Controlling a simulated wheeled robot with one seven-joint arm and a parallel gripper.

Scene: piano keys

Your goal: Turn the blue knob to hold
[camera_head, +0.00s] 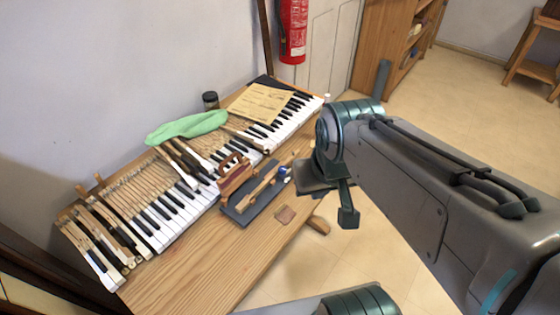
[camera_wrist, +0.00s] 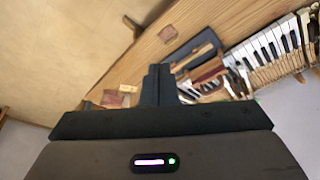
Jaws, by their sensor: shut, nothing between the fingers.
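A small blue knob (camera_head: 287,176) with white beside it shows at the right side of the dark tray on the workbench in the head view. It is too small to read its setting. My gripper (camera_head: 348,218) hangs to the right of the knob, beyond the bench edge, and is apart from it. The wrist view shows my gripper (camera_wrist: 158,84) with its dark fingers together and nothing between them. I cannot make out the blue knob in the wrist view; the fingers cover part of the bench there.
A dark tray (camera_head: 243,216) with wooden tools lies on the wooden bench (camera_head: 185,268). Piano keys (camera_head: 157,228), a green cloth (camera_head: 188,127), a dark jar (camera_head: 210,100) and a paper sheet (camera_head: 262,103) fill its far side. A brown square (camera_head: 284,215) lies near the front edge. Open floor lies right.

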